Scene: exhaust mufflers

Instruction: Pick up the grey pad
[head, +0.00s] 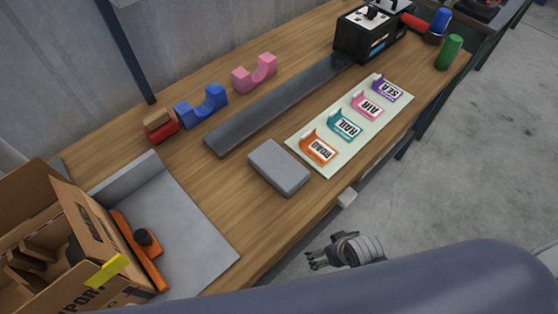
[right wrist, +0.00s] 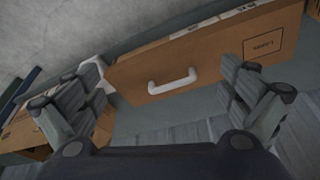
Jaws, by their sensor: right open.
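The grey pad (head: 279,167) is a flat rounded block lying on the wooden bench, left of the pale green card mat (head: 305,158). My right gripper (head: 312,259) is in front of the bench's front edge, apart from the pad. In the right wrist view my right gripper (right wrist: 165,95) is open and empty, its two fingers spread wide. The pad is not in the right wrist view. My left gripper is not in view.
Labelled coloured holders stand on the mat. A dark grey strip (head: 270,108) runs behind the pad, with blue (head: 202,107) and pink (head: 254,74) cradles farther back. An open cardboard box (head: 75,240) and a grey tray (head: 205,240) are at left. A white handle (head: 347,197) projects at the bench front.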

